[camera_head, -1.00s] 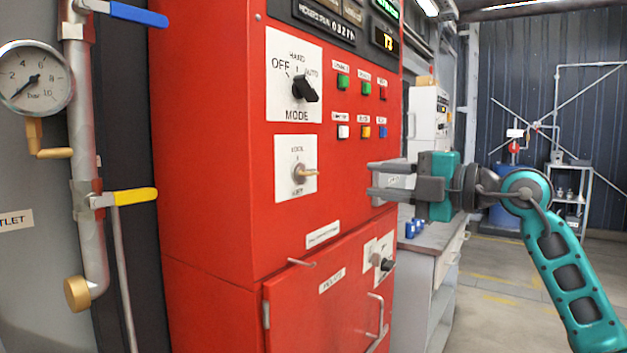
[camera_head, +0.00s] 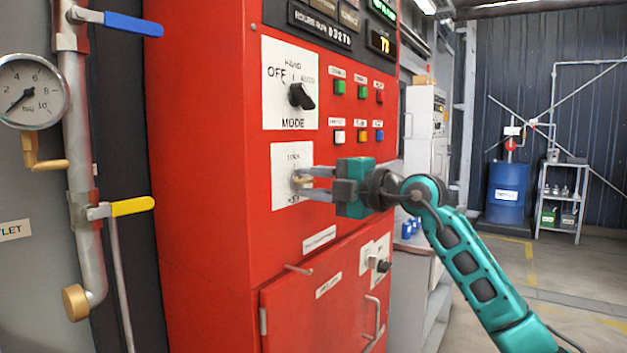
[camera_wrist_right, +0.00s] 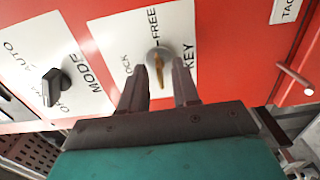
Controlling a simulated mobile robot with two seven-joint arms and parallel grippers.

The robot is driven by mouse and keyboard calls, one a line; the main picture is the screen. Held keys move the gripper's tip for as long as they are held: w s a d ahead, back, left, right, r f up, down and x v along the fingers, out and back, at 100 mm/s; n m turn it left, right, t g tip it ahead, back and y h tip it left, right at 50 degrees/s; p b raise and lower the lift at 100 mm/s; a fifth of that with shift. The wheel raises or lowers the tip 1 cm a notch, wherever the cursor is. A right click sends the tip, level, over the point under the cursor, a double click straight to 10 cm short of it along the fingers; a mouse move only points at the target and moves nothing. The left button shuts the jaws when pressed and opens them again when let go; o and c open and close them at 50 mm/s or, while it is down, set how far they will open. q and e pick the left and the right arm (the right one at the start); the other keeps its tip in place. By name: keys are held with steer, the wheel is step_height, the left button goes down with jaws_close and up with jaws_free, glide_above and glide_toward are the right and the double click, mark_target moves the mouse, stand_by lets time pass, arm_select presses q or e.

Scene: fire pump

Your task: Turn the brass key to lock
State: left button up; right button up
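The brass key (camera_head: 302,180) sits in a round lock on a white plate (camera_head: 286,201) of the red cabinet. In the right wrist view the key (camera_wrist_right: 159,72) stands between the fingertips of my right gripper (camera_wrist_right: 158,85). A finger is on each side, with narrow gaps showing; firm contact cannot be made out. In the head view my right gripper (camera_head: 316,183) comes in from the right and its fingers partly cover the key and plate. "LOCK" reads left of the key and "FREE" above it in the wrist view. My left gripper is not in view.
The black mode knob (camera_head: 300,96) is above the key plate, with several coloured push buttons (camera_head: 359,111) to its right. Below are a small bar handle (camera_head: 299,269) and a cabinet door (camera_head: 314,321). Pipes with a yellow lever (camera_head: 132,206) stand at left.

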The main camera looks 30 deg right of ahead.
steer(key=shift+w, duration=0.2)
jaws_close()
stand_by(0.4)
